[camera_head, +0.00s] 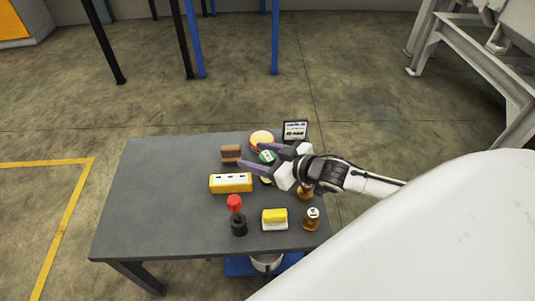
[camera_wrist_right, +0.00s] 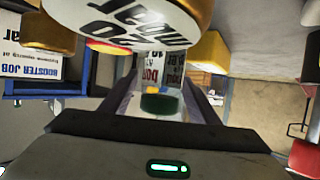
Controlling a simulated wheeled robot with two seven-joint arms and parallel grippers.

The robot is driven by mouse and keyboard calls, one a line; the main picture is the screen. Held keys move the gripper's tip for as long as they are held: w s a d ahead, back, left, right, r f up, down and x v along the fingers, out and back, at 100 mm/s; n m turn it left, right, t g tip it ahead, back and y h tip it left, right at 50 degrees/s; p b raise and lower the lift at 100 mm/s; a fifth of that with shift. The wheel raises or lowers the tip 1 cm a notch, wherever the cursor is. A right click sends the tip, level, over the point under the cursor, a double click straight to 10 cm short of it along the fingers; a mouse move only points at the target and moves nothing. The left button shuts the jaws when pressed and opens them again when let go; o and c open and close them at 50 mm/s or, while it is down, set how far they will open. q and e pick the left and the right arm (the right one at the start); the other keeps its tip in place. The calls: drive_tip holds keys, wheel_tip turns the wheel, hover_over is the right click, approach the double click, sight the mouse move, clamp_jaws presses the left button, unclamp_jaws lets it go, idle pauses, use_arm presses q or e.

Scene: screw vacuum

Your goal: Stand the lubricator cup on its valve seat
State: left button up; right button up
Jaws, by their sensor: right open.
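My right gripper (camera_head: 252,157) reaches over the right part of the table from the right. It is open, its two fingers pointing left and spread. A small green and white piece (camera_head: 267,157) lies between the fingers in the head view. In the right wrist view the fingers (camera_wrist_right: 160,82) flank a green piece (camera_wrist_right: 160,104) with a white printed face behind it. I cannot tell whether they touch it. I cannot tell for sure which piece is the lubricator cup or its valve seat. Two amber pieces, one nearer (camera_head: 311,220) and one partly behind my wrist (camera_head: 306,194), stand at the right edge.
The grey table (camera_head: 155,200) is clear on its left. It also holds a yellow block (camera_head: 230,183), a brown block (camera_head: 231,153), a round tan piece (camera_head: 262,139), a printed sign (camera_head: 295,130), a red-topped black piece (camera_head: 237,217) and a yellow-white block (camera_head: 274,219).

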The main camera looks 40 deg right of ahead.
drive_tip(key=c, duration=1.3)
